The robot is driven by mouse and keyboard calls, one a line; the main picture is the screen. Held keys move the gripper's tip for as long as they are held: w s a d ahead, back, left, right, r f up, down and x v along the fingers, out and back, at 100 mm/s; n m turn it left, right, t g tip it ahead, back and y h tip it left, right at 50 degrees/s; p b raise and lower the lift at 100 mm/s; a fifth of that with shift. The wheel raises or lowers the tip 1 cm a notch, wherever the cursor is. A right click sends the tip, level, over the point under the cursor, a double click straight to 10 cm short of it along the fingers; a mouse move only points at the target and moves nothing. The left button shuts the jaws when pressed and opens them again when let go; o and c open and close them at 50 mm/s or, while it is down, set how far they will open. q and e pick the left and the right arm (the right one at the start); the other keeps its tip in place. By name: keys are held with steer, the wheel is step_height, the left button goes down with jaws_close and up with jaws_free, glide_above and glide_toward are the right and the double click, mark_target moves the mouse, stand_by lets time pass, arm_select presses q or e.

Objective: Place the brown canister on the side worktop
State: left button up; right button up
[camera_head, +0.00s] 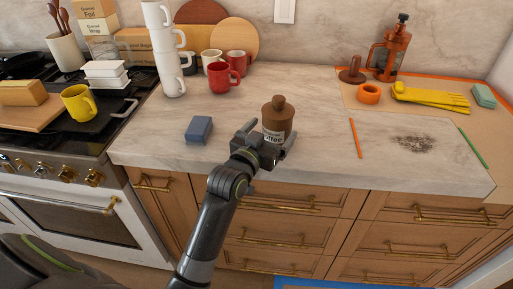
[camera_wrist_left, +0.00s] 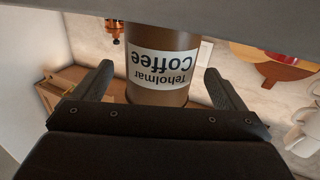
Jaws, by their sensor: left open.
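The brown canister (camera_head: 277,118) stands upright on the marble worktop (camera_head: 310,151), near its front edge. It has a knobbed lid and a white coffee label. My left gripper (camera_head: 266,144) is at the front of the canister, partly covering its lower part. In the left wrist view the canister (camera_wrist_left: 162,62) appears upside down between the two spread fingers of my left gripper (camera_wrist_left: 158,85). Gaps show on both sides, so the fingers are not closed on it. My right gripper is not in view.
A blue block (camera_head: 199,129) lies left of the canister. White stacked mugs (camera_head: 172,75) and red mugs (camera_head: 220,78) stand behind. To the right are an orange stick (camera_head: 355,138), dark crumbs (camera_head: 413,143) and yellow gloves (camera_head: 430,97). A stove (camera_head: 60,150) adjoins at left.

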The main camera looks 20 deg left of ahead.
arm_select(q)
steer(key=s+a+b, duration=0.1)
steer(key=s, duration=0.8)
steer(key=shift+s, duration=0.35)
